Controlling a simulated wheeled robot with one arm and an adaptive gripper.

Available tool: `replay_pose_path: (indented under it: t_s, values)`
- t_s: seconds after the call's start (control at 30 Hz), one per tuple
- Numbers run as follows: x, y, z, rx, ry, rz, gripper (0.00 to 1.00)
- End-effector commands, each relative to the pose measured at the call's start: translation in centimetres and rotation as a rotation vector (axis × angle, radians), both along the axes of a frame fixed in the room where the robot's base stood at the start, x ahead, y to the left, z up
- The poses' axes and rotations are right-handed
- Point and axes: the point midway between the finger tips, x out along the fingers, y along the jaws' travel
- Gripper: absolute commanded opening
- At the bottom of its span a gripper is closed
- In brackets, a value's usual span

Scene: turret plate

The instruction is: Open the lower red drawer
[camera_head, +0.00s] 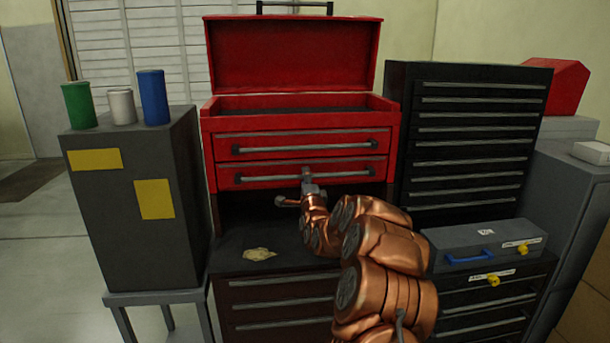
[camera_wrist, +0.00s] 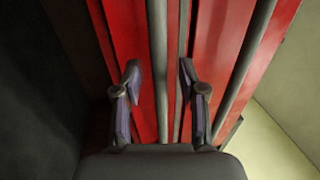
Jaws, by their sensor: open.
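The lower red drawer (camera_head: 262,169) is in the red tool chest, below another red drawer (camera_head: 270,142), and looks shut. Its grey bar handle (camera_head: 345,172) runs across its front. My gripper (camera_head: 307,174) is at the middle of this handle and hides part of it. In the wrist view, the drawer fronts stand sideways. My gripper (camera_wrist: 160,72) is open, with one finger on each side of the lower drawer's handle (camera_wrist: 158,40). Whether the fingers touch the bar I cannot tell. The upper drawer's handle (camera_wrist: 240,75) lies to the right, outside the fingers.
The chest's red lid (camera_head: 290,55) is up. Below the drawers is a dark recess with a crumpled yellowish cloth (camera_head: 259,254) on its surface. A grey cabinet (camera_head: 130,220) with cans stands left. A black drawer cabinet (camera_head: 465,130) and a grey case (camera_head: 480,240) are right.

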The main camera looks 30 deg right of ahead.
Motion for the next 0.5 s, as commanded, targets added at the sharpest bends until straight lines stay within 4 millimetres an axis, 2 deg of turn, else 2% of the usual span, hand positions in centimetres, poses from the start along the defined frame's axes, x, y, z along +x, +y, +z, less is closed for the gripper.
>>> replay_pose_path:
  t_s: [0.2,0.5]
  values:
    - [1.05,-0.38,0.11,0.0,0.003,0.001,0.41]
    - [1.2,-0.45,0.12,0.001,0.002,0.001,0.41]
